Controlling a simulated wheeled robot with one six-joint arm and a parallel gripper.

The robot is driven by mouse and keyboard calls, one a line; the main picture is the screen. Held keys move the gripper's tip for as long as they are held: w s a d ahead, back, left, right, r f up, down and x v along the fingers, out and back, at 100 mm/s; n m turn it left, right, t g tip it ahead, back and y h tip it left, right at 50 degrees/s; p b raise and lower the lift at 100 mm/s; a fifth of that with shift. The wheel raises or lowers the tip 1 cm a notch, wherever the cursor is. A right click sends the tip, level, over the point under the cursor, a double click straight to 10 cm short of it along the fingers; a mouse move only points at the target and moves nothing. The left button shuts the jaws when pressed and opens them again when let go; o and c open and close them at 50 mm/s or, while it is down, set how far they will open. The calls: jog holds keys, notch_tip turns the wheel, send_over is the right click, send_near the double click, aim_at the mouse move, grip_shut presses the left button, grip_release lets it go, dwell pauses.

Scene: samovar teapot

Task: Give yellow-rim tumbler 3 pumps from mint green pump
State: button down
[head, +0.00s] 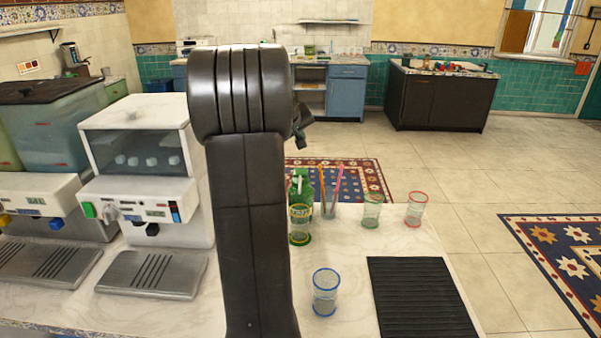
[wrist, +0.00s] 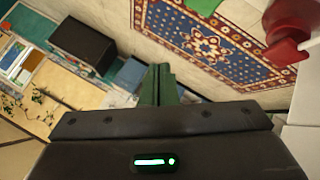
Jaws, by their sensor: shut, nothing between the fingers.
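The yellow-rim tumbler (head: 300,224) stands on the pale counter in the head view, just right of my arm. A green pump bottle (head: 306,188) stands right behind it and is partly hidden by it; I take it for the mint green pump. Its lower part and much of its head are hard to make out. My gripper (head: 304,127) is raised above and behind the counter, mostly hidden by my arm. In the wrist view its fingers (wrist: 160,70) are together and empty, away from the tumbler.
A blue-rim tumbler (head: 325,292), a green-rim tumbler (head: 371,211) and a red-rim tumbler (head: 416,209) stand nearby. A cup with straws (head: 330,206) is beside the bottle. A black ridged mat (head: 420,300) lies at right. Dispenser machines (head: 150,165) fill the left.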

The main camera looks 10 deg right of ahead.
aim_at(301, 171)
jog(key=shift+f+b, duration=3.35)
jog(key=shift+f, duration=1)
jog(key=shift+f, duration=0.15)
jog(key=shift+f+b, duration=0.25)
jog(key=shift+b, duration=0.25)
jog(key=shift+s+f+b, duration=0.1)
jog(key=shift+f+b, duration=0.85)
jog(key=shift+f, duration=0.15)
jog(key=shift+r, duration=0.15)
jog(key=shift+r+p, duration=1.1)
jog(key=shift+r, duration=0.2)
jog(key=shift+r+p, duration=1.9)
jog(key=shift+r, duration=0.65)
